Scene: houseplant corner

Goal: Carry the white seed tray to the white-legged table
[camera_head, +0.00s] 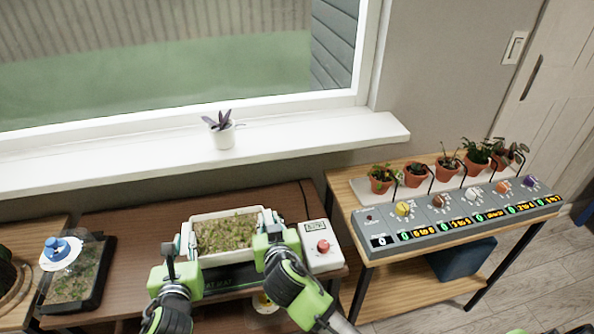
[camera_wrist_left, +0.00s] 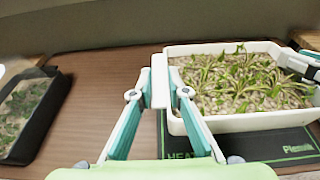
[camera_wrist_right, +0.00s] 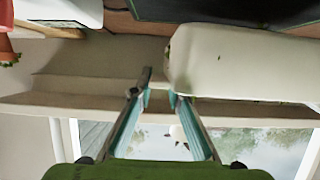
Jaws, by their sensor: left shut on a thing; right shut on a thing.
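The white seed tray (camera_head: 230,259) is full of small green seedlings and sits level over the black heat mat (camera_head: 240,280) on the brown table. My left gripper (camera_head: 186,240) is shut on the tray's left end; in the left wrist view its fingers (camera_wrist_left: 161,90) pinch the rim. My right gripper (camera_head: 268,224) is shut on the right end; its fingers (camera_wrist_right: 160,86) close on the tray wall (camera_wrist_right: 240,68) in the right wrist view. I cannot tell whether the tray touches the mat. No white-legged table is recognisable.
A control box with a red knob (camera_head: 323,246) stands close right of the tray. A black tray with a clear lid (camera_head: 92,275) is at left. The windowsill (camera_head: 300,150) runs behind. A dark-legged table (camera_head: 345,200) at right holds several potted plants and a dial panel.

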